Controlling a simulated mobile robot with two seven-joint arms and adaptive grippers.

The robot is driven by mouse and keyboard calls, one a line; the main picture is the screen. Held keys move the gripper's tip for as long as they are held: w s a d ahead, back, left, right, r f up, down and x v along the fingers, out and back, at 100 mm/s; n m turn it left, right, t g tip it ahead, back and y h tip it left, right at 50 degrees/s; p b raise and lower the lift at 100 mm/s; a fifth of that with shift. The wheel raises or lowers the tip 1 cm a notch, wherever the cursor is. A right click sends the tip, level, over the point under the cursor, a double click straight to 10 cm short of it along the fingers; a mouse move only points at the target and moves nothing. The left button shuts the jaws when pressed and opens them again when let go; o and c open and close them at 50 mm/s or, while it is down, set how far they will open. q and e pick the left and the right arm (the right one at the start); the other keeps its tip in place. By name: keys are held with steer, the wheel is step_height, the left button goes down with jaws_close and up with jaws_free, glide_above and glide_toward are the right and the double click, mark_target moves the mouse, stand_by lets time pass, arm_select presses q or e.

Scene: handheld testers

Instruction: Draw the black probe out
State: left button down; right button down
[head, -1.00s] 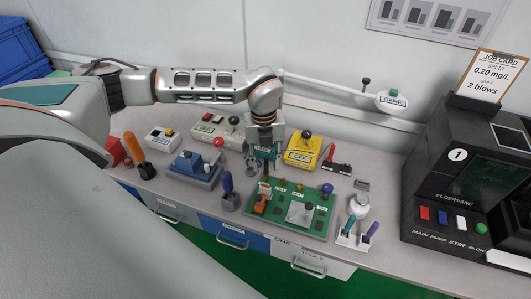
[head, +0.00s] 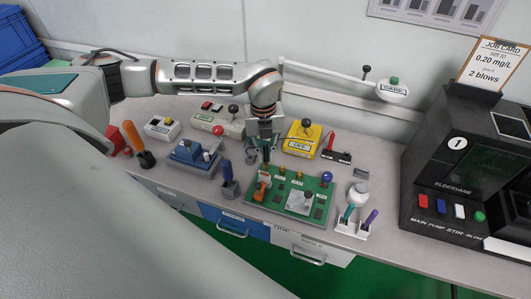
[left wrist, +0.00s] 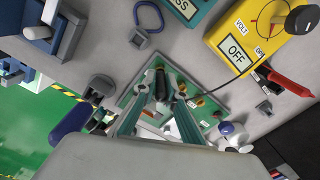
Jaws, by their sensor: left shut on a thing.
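My left gripper (head: 266,152) reaches down from above at the back left corner of the green board (head: 317,208). In the left wrist view its two fingers (left wrist: 160,105) are shut on the black probe (left wrist: 178,82), a dark slim body between the tips. A thin black cable runs from there toward the yellow meter (head: 302,139), whose screen reads OFF. In the head view the gripper mostly hides the probe, and I cannot tell whether its tip is in a socket. The red probe (head: 331,153) lies in a dark holder right of the meter. My right gripper is not in view.
A blue tester (head: 190,158) and a blue-handled tool (head: 227,175) stand to the left. A stand with coloured pens (head: 352,229) is at the right, before the black ELDERVANE machine (head: 450,180).

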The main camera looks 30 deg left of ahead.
mark_target(266, 146)
arm_select(q)
steer(key=shift+r, duration=0.2)
steer(key=shift+r+p, duration=1.8)
steer(key=shift+r, duration=0.4)
